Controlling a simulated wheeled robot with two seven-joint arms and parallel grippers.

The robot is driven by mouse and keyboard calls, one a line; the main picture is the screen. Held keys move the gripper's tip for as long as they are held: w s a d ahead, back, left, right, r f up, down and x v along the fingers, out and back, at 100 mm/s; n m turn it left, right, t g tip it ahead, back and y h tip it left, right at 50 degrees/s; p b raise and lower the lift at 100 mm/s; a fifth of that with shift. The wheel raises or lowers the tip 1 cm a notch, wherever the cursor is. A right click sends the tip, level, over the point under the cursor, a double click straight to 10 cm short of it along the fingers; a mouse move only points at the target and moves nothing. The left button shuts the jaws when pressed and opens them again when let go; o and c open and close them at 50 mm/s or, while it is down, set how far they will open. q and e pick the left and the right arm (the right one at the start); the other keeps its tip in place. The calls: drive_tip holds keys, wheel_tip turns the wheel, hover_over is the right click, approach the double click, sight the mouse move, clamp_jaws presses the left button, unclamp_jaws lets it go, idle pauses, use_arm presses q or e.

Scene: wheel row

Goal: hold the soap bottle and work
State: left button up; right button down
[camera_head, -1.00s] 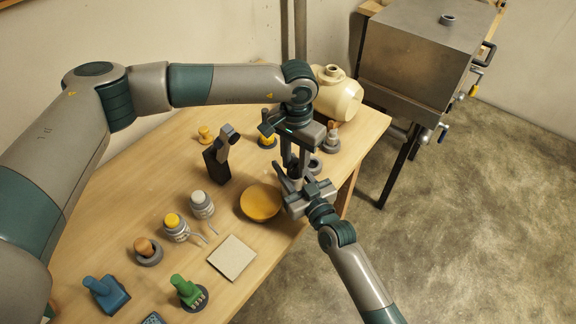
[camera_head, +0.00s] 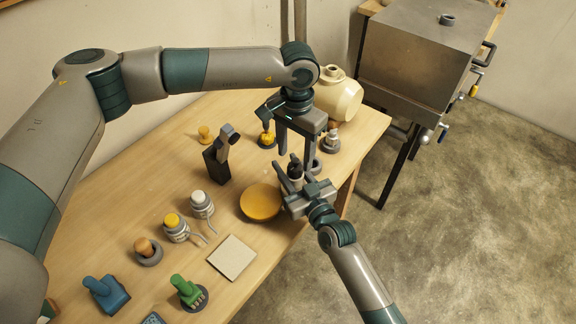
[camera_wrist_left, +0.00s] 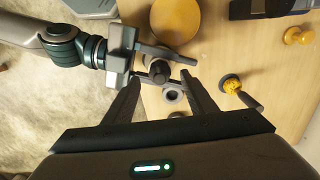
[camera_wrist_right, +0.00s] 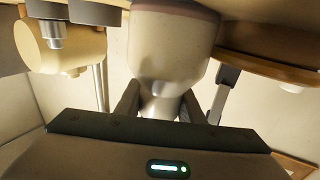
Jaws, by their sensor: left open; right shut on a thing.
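The soap bottle (camera_head: 295,171), with a dark top, is in my right gripper (camera_head: 292,184) near the table's right edge. In the right wrist view the pale bottle body (camera_wrist_right: 172,45) narrows to a neck between the fingers (camera_wrist_right: 158,105). My right gripper is shut on it. My left gripper (camera_head: 299,165) is open, pointing down over the bottle's top. In the left wrist view the dark top (camera_wrist_left: 160,70) lies between the open fingers (camera_wrist_left: 162,78), apart from them. The bottle's lower part is mostly hidden in the head view.
A yellow round dish (camera_head: 260,203) is close left of my right gripper. A cream jar (camera_head: 338,93) stands behind.

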sight(295, 160)
use_arm(q)
drive_tip(key=shift+r, duration=1.65)
use_arm(e)
drive_tip(key=shift+f, duration=0.25)
drive_tip(key=c, duration=1.1)
unclamp_jaws()
use_arm(q)
drive_tip(key=shift+w, duration=0.1)
use_arm(e)
drive_tip(key=o, duration=1.1)
drive_tip(key=shift+r, duration=0.2)
